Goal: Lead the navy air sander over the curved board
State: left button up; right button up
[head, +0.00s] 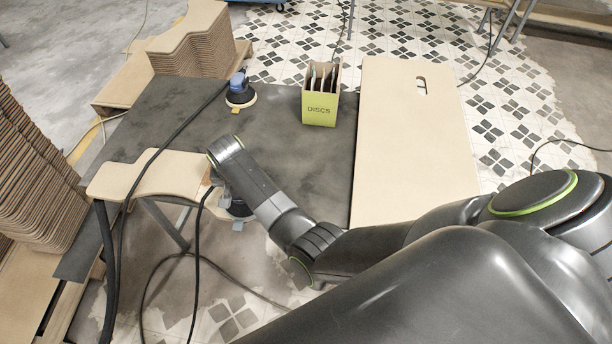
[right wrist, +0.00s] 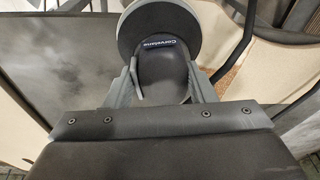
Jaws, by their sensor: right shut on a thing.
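The curved board (head: 150,175) is a pale wooden piece with a wavy outline at the front left of the dark table. My right gripper (right wrist: 165,82) is shut on the navy air sander (right wrist: 160,62). In the right wrist view the sander's dark body sits between the fingers, with its round grey pad (right wrist: 140,28) beyond. In the head view the sander (head: 238,208) is at the board's right end, partly hidden by my right arm. I cannot tell whether its pad touches the board. My left gripper is not in view.
A blue sander (head: 240,92) stands farther back on the dark table (head: 180,110). A yellow-green discs box (head: 320,105) is to its right. A large pale board (head: 405,150) lies on the right. Stacked curved boards (head: 30,170) stand at left. Black hoses cross the left side.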

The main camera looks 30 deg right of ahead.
jog(key=shift+w+d, duration=0.2)
jog(key=shift+w, duration=0.1)
jog(key=shift+w+a+b, duration=0.65)
jog(key=shift+a, duration=0.25)
jog(key=shift+w+a, duration=0.35)
jog(key=shift+a, duration=0.1)
